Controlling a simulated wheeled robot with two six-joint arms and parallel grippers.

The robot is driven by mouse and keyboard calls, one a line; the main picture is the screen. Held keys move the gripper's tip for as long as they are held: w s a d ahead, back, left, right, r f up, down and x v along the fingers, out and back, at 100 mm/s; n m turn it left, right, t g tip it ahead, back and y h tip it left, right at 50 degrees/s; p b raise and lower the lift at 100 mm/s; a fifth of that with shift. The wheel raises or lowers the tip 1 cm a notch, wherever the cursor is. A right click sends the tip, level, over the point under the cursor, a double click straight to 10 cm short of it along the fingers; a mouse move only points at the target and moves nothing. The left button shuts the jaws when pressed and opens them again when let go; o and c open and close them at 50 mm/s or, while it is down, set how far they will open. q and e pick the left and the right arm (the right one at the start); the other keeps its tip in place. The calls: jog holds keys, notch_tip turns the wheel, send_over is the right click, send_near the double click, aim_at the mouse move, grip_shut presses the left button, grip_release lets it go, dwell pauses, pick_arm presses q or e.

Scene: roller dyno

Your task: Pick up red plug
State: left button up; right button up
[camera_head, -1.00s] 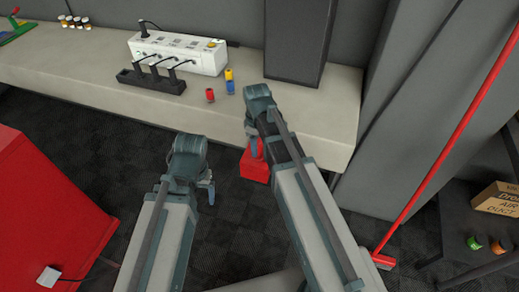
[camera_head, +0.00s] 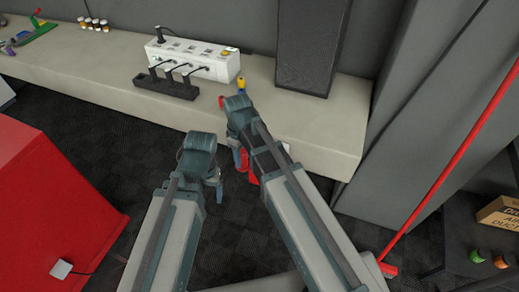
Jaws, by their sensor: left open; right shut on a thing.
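The red plug (camera_head: 221,102) stands near the front of the light counter (camera_head: 100,88), and only a sliver of it shows at the left side of my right gripper (camera_head: 236,104). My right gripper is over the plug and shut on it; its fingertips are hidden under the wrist. A yellow and blue plug (camera_head: 241,84) stands just behind my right gripper, partly hidden by it. My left gripper (camera_head: 197,146) is open and empty, in front of the counter edge over the dark floor.
A white socket box (camera_head: 195,58) and a black power strip (camera_head: 165,88) with plugged cables stand behind on the counter. A dark upright panel (camera_head: 308,45) is at right. A red cabinet (camera_head: 50,200) stands at left, and a red broom (camera_head: 440,170) leans at right.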

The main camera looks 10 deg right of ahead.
jog(key=s+a, duration=0.2)
jog(key=a, duration=0.4)
jog(key=shift+a+r, duration=0.2)
jog(key=shift+r, duration=0.15)
